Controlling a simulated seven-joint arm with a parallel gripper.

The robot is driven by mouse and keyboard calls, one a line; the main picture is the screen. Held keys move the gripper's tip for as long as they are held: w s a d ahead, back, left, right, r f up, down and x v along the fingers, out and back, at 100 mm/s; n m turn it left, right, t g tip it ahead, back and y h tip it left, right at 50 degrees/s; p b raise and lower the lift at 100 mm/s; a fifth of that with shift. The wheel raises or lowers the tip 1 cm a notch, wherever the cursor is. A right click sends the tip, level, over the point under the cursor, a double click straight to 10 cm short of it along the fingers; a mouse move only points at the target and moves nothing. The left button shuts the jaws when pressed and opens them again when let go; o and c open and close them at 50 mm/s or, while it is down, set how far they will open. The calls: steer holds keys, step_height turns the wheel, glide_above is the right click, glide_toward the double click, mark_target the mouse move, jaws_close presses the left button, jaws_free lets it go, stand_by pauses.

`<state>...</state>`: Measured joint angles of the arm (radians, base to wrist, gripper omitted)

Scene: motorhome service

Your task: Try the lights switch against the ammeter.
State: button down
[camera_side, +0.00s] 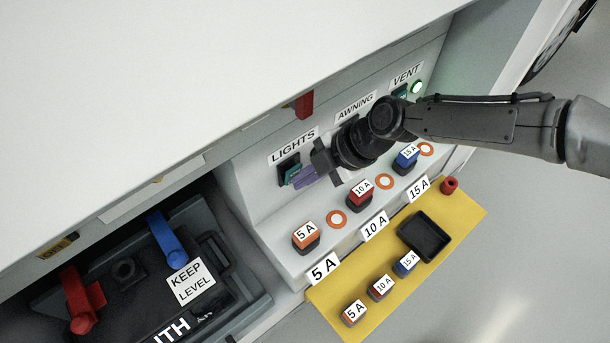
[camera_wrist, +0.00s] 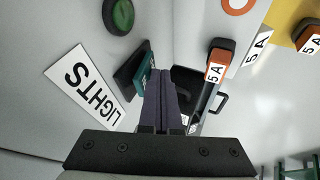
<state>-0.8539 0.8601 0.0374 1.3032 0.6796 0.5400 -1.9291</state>
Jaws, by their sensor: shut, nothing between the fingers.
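The lights switch (camera_side: 289,171) is a teal rocker in a black frame under the LIGHTS label (camera_side: 292,146). In the wrist view the switch (camera_wrist: 141,74) is beside my fingertips. My gripper (camera_side: 299,180) has purple fingers, shut and empty, with their tips at the switch; they also show in the wrist view (camera_wrist: 165,72). I cannot tell whether the tips touch the rocker. A round dark green lamp (camera_wrist: 118,15) near the switch looks unlit in the wrist view. I can make out no ammeter in either view.
Orange 5 A (camera_side: 306,237), red 10 A (camera_side: 360,195) and blue 15 A (camera_side: 405,159) fuses sit along the ledge. A yellow mat (camera_side: 333,298) holds several items, including a black tray (camera_side: 443,239). The VENT lamp (camera_side: 416,87) glows green. A battery (camera_side: 125,270) stands at left.

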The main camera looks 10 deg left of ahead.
steer(key=shift+r, duration=0.2)
steer(key=shift+r, duration=0.7)
steer(key=s+d+r, duration=0.3)
steer(key=d+r, duration=0.5)
steer(key=r, duration=0.1)
steer(key=shift+s+d, duration=0.2)
steer(key=shift+f, duration=0.1)
steer(key=shift+s+d+f, duration=0.1)
steer(key=shift+d+f, duration=0.1)
steer(key=shift+f, duration=0.4)
steer(key=shift+f, duration=0.1)
